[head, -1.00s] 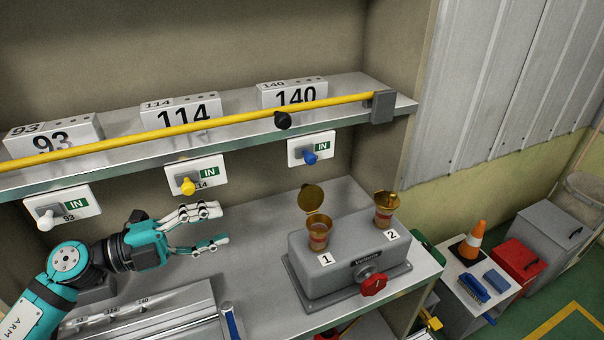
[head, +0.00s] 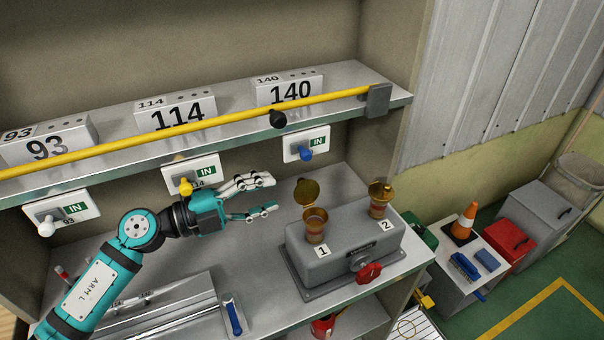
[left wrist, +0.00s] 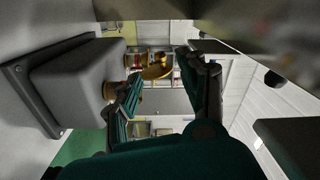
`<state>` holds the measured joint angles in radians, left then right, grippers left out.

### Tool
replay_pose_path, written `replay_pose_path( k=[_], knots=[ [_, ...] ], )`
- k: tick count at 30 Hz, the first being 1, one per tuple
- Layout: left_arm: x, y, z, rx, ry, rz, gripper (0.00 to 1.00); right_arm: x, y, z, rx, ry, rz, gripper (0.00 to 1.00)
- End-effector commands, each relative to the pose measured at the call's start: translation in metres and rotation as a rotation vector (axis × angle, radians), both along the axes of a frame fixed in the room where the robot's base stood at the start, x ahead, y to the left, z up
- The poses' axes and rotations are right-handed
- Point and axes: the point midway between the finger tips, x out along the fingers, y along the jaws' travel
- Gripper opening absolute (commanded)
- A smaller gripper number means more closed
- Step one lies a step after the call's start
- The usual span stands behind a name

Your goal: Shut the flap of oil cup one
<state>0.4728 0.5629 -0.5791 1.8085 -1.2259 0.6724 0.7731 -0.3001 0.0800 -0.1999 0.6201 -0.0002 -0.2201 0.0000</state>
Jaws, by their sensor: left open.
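Oil cup one (head: 315,228) is a brass cup on the grey box, above the label 1. Its round flap (head: 307,192) stands raised at the cup's back edge, so the cup is open. My left gripper (head: 273,193) is open and empty, just left of the flap and apart from it, with its fingers pointing right. In the left wrist view the brass flap (left wrist: 157,69) shows between the spread fingers, farther off. Oil cup two (head: 378,205) stands right of cup one with its lid down on top. My right gripper is not in view.
The grey box (head: 340,258) carries a red knob (head: 368,273) on its front. A yellow bar (head: 220,122) runs along the shelf above, with a black knob (head: 278,119). A blue plug (head: 306,154) sticks out behind the cups.

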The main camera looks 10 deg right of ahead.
Motion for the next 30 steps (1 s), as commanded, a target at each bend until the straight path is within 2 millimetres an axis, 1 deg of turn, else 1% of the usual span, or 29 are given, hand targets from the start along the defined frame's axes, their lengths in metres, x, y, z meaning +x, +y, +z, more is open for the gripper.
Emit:
replay_pose_path(
  k=[1, 6, 9, 12, 17, 24, 25, 30],
  knots=[
    [0.004, -0.012, 0.004, -0.005, 0.001, -0.001, 0.42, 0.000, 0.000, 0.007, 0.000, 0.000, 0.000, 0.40],
    [0.015, -0.045, 0.004, -0.004, 0.001, 0.000, 0.42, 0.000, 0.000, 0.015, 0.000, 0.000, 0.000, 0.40],
    [0.019, -0.059, 0.002, -0.003, 0.001, 0.000, 0.42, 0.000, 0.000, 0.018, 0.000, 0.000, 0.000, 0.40],
    [0.023, -0.069, 0.001, -0.002, 0.000, 0.002, 0.42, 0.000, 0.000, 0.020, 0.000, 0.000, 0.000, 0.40],
    [0.026, -0.077, 0.000, 0.000, 0.001, 0.002, 0.42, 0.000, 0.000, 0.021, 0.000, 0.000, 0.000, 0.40],
    [0.026, -0.077, 0.000, 0.001, 0.000, 0.002, 0.42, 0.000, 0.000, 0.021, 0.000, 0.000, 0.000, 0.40],
    [0.026, -0.077, 0.000, 0.001, 0.000, 0.002, 0.41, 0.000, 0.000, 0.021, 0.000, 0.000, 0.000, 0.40],
    [0.026, -0.077, 0.000, 0.000, 0.000, 0.001, 0.19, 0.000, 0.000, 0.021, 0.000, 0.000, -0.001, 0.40]
  ],
)
